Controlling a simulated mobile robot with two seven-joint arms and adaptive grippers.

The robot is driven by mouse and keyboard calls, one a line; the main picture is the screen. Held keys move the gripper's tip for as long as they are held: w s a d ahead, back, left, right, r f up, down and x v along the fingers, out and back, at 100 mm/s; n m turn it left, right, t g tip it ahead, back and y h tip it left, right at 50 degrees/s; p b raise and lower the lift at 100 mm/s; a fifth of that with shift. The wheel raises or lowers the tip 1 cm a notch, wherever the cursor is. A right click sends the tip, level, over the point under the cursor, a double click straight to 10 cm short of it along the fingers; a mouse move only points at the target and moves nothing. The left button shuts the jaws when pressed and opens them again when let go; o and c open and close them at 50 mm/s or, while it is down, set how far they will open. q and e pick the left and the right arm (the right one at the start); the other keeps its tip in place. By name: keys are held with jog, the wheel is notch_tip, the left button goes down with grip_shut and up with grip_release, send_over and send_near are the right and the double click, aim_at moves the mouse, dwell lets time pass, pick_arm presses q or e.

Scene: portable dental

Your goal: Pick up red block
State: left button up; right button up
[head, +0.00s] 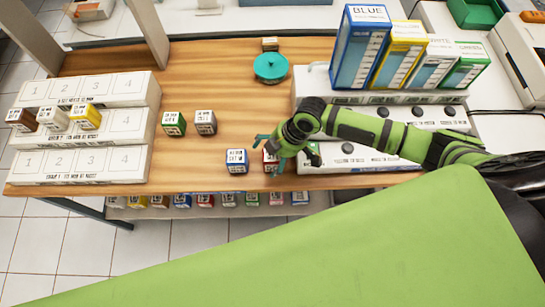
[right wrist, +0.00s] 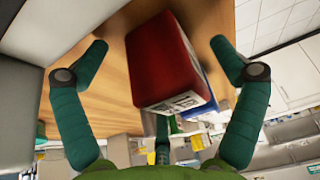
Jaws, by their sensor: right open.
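The red block (head: 270,161) sits on the wooden table, partly hidden behind my right gripper in the head view. In the right wrist view the red block (right wrist: 166,62) lies between the spread fingers, its red face and a white printed label showing. My right gripper (head: 272,156) is open around the red block; in the right wrist view a gap shows between each finger and the block. A blue block (head: 236,161) stands just left of it, and a blue part (right wrist: 198,113) shows behind the red block in the wrist view. My left gripper is not in view.
Green (head: 173,124) and grey (head: 206,122) blocks stand farther left. A stepped white rack (head: 110,130) at left holds several blocks. A teal round object (head: 270,67) is at the back. A white device (head: 350,155) stands close right of my gripper. More blocks line a lower shelf.

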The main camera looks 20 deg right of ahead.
jog(key=shift+a+f, duration=0.1)
jog(key=shift+f, duration=0.1)
jog(key=c, duration=1.3)
jog(key=shift+r, duration=0.15)
jog(key=v, duration=0.1)
jog(key=b+v, duration=0.1)
jog(key=v, duration=0.2)
jog(key=shift+w+a+r, duration=0.15)
jog(key=shift+a, duration=0.2)
jog(key=s+d+r+b, duration=0.1)
jog(key=d+r, duration=0.1)
jog(key=s+d+r+b, duration=0.1)
jog(key=s+d, duration=0.1)
jog(key=d, duration=0.1)
jog(key=s+d+r, duration=0.2)
jog(key=d, duration=0.1)
jog(key=shift+d+r+b, duration=0.1)
jog(key=shift+r+b, duration=0.25)
jog(key=shift+b, duration=0.05)
jog(key=shift+s+d+r, duration=0.35)
jog(key=shift+d+r, duration=0.2)
jog(key=shift+r, duration=0.05)
